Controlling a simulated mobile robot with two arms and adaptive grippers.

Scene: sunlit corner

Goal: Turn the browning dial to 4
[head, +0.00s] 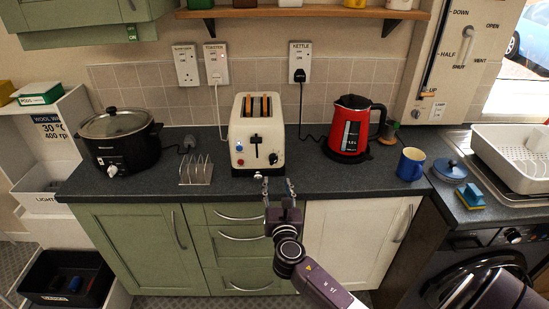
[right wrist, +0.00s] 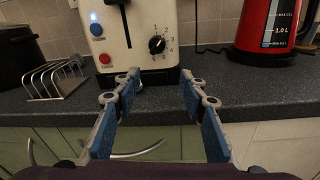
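A cream toaster (head: 243,140) stands on the dark worktop, with bread showing in its slots. Its black browning dial (head: 273,158) is low on the right of the front face. In the right wrist view the dial (right wrist: 156,45) has numbers around it; I cannot tell surely which number it points to. A blue-lit button (right wrist: 96,29) and a red button (right wrist: 104,59) are left of the lever slot. My right gripper (head: 277,186) is open and empty in front of the toaster, below the dial and apart from it. In the wrist view its fingers (right wrist: 160,85) are spread. My left gripper is not in view.
A toast rack (head: 196,171) and slow cooker (head: 119,142) stand left of the toaster. A red kettle (head: 350,128) and blue mug (head: 410,164) stand right. The worktop's front edge (right wrist: 150,104) lies beneath my fingers. Shelf (head: 300,13) above.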

